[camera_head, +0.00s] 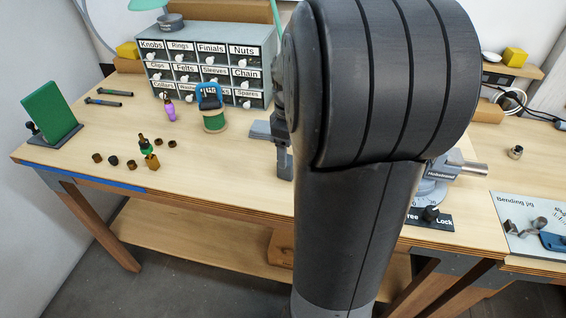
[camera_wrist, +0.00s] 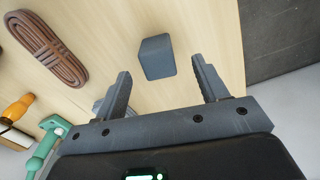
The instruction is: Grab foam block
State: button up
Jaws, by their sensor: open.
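A small dark blue-grey block (camera_wrist: 157,57), which looks like the foam block, rests on the pale wooden tabletop in the wrist view. My gripper (camera_wrist: 161,68) is open, with one finger on each side of the block near the fingertips. Gaps show between the block and both fingers, and nothing is held. In the head view part of my gripper (camera_head: 284,160) shows beside my arm, low over the bench. I cannot make out the block in the head view; my arm covers much of the bench there.
A brown coiled cord (camera_wrist: 47,48) and a green tool (camera_wrist: 45,140) lie left of the block in the wrist view. A labelled drawer cabinet (camera_head: 205,62) stands at the back. A green spool (camera_head: 214,122) and several small fittings are on the left bench, a clamp fixture (camera_head: 440,172) at right.

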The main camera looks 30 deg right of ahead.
jog(key=shift+w+f, duration=0.2)
jog(key=shift+f, duration=1.6)
jog(key=shift+w+f, duration=0.15)
jog(key=shift+f, duration=1.6)
jog(key=shift+c, duration=0.5)
jog(key=c, duration=0.9)
jog(key=shift+c, duration=0.2)
